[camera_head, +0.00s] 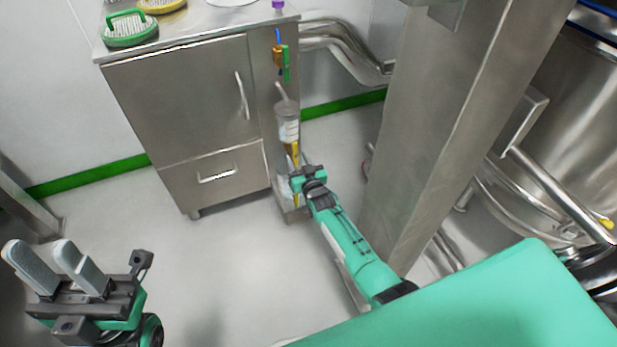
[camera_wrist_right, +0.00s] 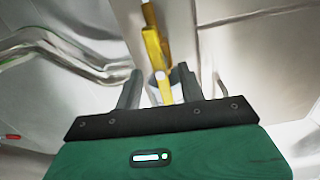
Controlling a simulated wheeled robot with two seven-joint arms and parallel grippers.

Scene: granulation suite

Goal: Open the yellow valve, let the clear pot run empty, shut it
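The clear pot (camera_head: 288,124) hangs upright at the side of the steel cabinet; its fill is too small to tell. The yellow valve (camera_head: 293,153) is below it, partly hidden by my right gripper (camera_head: 303,175). In the right wrist view, the yellow valve (camera_wrist_right: 154,48) runs down between the two grey fingers of my right gripper (camera_wrist_right: 157,84). Gaps show on both sides, so the fingers are open around its lower part, without visible grip. My left gripper (camera_head: 42,257) is open and empty over the floor at lower left.
The steel cabinet (camera_head: 185,100) stands behind, with brushes (camera_head: 130,28) on top. A blue, orange and green fitting (camera_head: 280,58) is above the pot. A broad steel column (camera_head: 440,110) and a large vessel (camera_head: 570,110) stand at right. Floor (camera_head: 220,265) in front is clear.

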